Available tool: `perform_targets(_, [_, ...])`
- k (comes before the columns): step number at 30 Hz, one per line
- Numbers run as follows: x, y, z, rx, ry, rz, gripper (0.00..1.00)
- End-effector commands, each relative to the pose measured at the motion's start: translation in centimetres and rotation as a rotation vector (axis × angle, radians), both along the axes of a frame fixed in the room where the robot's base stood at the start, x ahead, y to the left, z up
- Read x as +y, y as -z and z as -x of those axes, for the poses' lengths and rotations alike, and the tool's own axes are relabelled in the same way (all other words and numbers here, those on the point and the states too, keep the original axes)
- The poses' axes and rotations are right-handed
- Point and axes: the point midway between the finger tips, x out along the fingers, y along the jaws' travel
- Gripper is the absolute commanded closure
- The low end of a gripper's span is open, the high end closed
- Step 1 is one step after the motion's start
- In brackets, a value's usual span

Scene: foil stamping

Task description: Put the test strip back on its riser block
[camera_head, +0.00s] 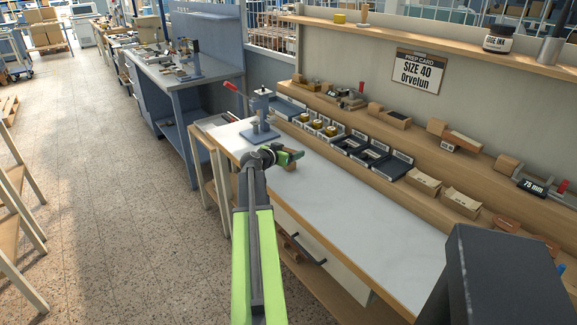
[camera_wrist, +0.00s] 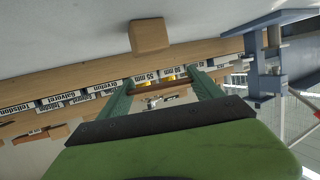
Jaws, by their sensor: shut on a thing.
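My gripper (camera_head: 296,155) is over the far end of the white bench top in the head view, in front of the hand press. In the wrist view its two green fingers (camera_wrist: 163,92) are closed on a thin brown strip (camera_wrist: 165,97), seen edge-on between them; this looks like the test strip. A plain wooden block (camera_wrist: 149,37), which looks like the riser block, stands on the bench beyond the fingers in the wrist view. The strip is apart from it. In the head view my arm and gripper largely hide the block.
The blue-grey press (camera_head: 261,116) with a red lever stands just beyond my gripper. A wooden shelf (camera_head: 420,146) along the wall holds labelled trays (camera_head: 373,160), envelopes (camera_head: 424,182) and wooden blocks. A prep card (camera_head: 417,72) reads SIZE 40 Orvelun. The near bench top (camera_head: 345,222) is clear.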

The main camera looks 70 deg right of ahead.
Motion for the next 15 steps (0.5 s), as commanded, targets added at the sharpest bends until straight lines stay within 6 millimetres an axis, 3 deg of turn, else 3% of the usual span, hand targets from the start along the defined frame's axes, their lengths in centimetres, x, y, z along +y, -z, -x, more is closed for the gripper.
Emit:
perform_targets(2, [0.1, 0.3, 0.0, 0.0, 0.0, 0.0, 0.68])
perform_targets(9, [0.1, 4.2, 0.0, 0.0, -0.001, 0.0, 0.68])
perform_targets(15, [0.1, 3.9, 0.0, 0.0, -0.001, 0.0, 0.68])
